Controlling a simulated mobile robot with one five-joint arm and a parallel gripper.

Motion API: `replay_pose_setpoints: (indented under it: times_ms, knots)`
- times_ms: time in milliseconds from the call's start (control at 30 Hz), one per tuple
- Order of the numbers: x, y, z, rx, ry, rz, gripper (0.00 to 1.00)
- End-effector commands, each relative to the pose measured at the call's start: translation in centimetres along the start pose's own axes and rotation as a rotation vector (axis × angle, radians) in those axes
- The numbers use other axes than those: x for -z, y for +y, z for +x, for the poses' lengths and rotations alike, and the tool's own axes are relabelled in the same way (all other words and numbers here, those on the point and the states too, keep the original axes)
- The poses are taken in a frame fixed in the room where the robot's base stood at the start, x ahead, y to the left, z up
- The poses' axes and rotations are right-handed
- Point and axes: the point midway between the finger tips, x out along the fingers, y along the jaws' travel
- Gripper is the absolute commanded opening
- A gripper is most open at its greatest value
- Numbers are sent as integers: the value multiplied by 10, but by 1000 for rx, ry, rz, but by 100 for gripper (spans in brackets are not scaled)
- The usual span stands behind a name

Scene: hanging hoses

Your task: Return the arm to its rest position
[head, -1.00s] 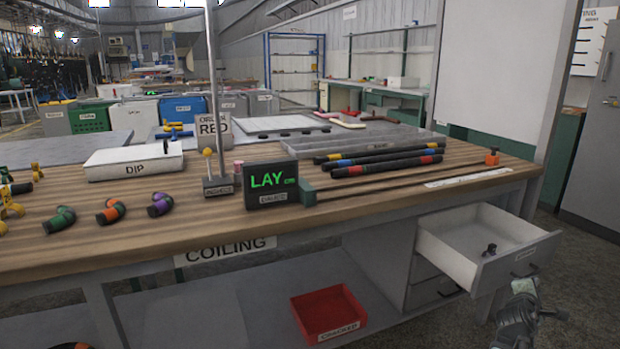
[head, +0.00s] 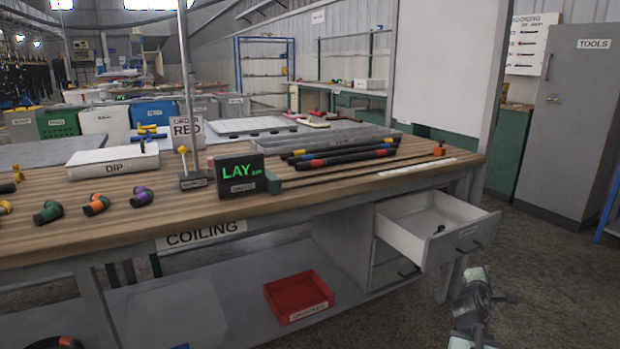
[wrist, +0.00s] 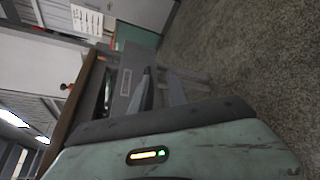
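My arm shows at the lower right of the head view, with my gripper (head: 478,274) at its upper end, in front of and below the open drawer (head: 455,243). The fingers are too small there to judge. In the wrist view my gripper (wrist: 160,90) shows two dark fingers standing apart with a gap between them. Nothing is seen held in the gap. The drawer front, with a label, shows just beyond the fingers, to their left. My gripper appears apart from the drawer and the bench.
The wooden bench (head: 330,192) holds bent hose pieces, straight black hoses (head: 345,158) and a LAY display (head: 240,174). A red bin (head: 299,297) sits on the lower shelf. A grey TOOLS cabinet (head: 575,120) stands at right. Open floor (head: 540,290) lies right of the bench.

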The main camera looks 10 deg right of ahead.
Motion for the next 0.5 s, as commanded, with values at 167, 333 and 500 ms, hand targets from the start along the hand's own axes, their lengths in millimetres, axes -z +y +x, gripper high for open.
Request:
replay_pose_setpoints:
  times_ms: [167, 333, 500]
  knots:
    - [40, 36, -13, -38, 59, -15, 20]
    - [92, 77, -35, -79, 139, -17, 20]
    - [173, 121, -80, -61, 271, 41, 20]
